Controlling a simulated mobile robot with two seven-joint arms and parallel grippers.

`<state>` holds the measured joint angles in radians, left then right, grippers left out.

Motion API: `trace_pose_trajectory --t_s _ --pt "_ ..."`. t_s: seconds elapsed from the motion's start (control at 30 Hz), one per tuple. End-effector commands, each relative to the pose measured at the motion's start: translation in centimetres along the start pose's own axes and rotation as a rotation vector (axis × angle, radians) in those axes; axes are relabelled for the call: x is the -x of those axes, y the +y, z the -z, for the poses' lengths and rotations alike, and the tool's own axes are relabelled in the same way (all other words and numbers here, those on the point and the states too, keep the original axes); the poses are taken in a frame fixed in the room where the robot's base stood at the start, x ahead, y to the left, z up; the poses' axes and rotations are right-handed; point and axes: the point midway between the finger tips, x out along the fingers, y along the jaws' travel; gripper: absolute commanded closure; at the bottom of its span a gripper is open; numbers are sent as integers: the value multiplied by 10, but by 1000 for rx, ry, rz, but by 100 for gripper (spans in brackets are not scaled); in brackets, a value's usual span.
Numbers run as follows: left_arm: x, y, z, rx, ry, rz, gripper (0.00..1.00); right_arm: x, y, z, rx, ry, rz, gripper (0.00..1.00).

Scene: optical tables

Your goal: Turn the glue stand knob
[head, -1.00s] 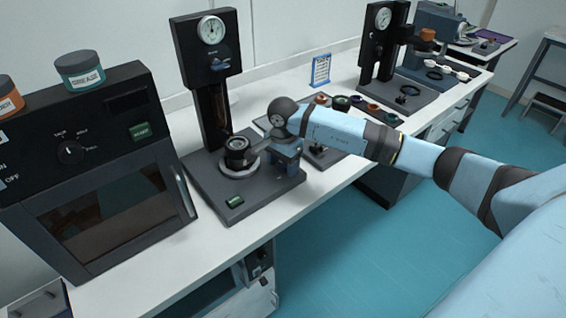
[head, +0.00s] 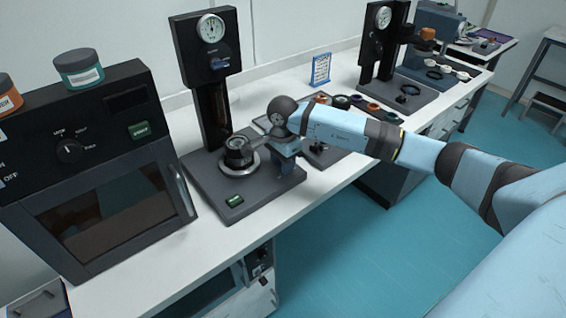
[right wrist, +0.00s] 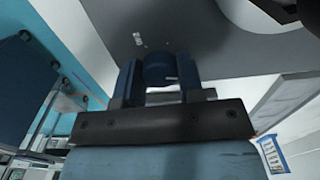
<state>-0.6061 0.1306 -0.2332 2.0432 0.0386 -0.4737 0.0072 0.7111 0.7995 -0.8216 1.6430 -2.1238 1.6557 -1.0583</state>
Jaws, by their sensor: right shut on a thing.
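The glue stand has a tall black column with a round dial gauge (head: 211,28) on top and a dark grey base (head: 215,197) on the table. A black cylindrical holder (head: 238,153) sits in a pale ring on the base. My right gripper (head: 287,165) is over the base's right side, pointing down. In the right wrist view, the blue knob (right wrist: 158,68) is between its two fingers, which are shut on it. The gripper and wrist hide most of the knob in the head view. My left gripper is not in view.
A black oven (head: 110,200) with jars on top stands to the left. Rings and small parts (head: 340,102) lie right of the stand, behind my right arm. A second gauge stand (head: 383,45) is farther back.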

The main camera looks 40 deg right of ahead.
Motion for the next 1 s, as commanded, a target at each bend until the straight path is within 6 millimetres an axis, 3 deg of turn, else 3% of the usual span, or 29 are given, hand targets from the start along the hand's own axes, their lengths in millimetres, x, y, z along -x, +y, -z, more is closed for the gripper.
trace_pose_trajectory --t_s 1.0 --pt "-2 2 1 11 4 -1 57 1 -1 0 -956 0 1 88"
